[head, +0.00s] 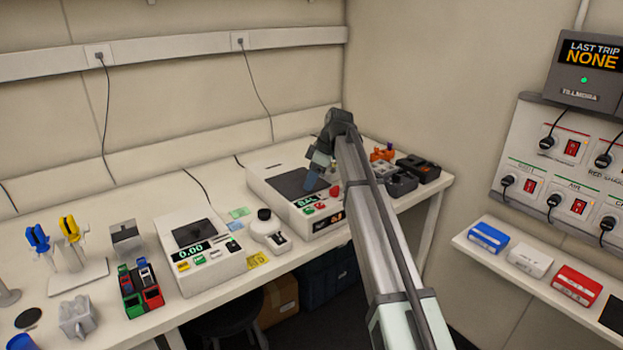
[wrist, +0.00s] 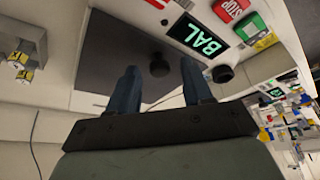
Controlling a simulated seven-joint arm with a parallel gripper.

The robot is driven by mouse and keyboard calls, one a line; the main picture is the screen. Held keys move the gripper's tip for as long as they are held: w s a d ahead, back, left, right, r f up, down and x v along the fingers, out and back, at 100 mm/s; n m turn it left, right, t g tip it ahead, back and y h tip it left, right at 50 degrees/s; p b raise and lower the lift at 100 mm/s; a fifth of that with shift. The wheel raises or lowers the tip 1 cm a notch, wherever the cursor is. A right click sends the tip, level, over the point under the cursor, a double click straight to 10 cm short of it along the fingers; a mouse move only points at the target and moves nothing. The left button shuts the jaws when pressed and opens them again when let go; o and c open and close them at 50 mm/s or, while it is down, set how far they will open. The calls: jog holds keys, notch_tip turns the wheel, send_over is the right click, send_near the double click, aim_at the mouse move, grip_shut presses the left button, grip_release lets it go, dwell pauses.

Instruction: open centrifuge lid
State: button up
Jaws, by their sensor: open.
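The centrifuge (head: 265,180) is a white box near the right end of the bench. Its dark lid (head: 289,181) lies flat and looks shut. In the wrist view the lid (wrist: 110,52) carries a round black knob (wrist: 159,66). The front panel has a lit display reading BAL (wrist: 197,38), a red STOP button (wrist: 228,8) and a green button (wrist: 231,27). My gripper (wrist: 157,80) is open above the lid, its blue fingers pointing toward it. The knob appears between the fingertips; I cannot tell how far beyond them it is. My gripper (head: 318,168) partly covers the lid in the head view.
A second black knob (wrist: 223,73) is on the front panel near the right finger. A white balance (head: 200,255) and a small white device (head: 269,235) stand to the left. Dark boxes (head: 400,184) stand close on the right. The wall is behind.

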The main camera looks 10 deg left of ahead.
grip_shut()
dwell(0.4)
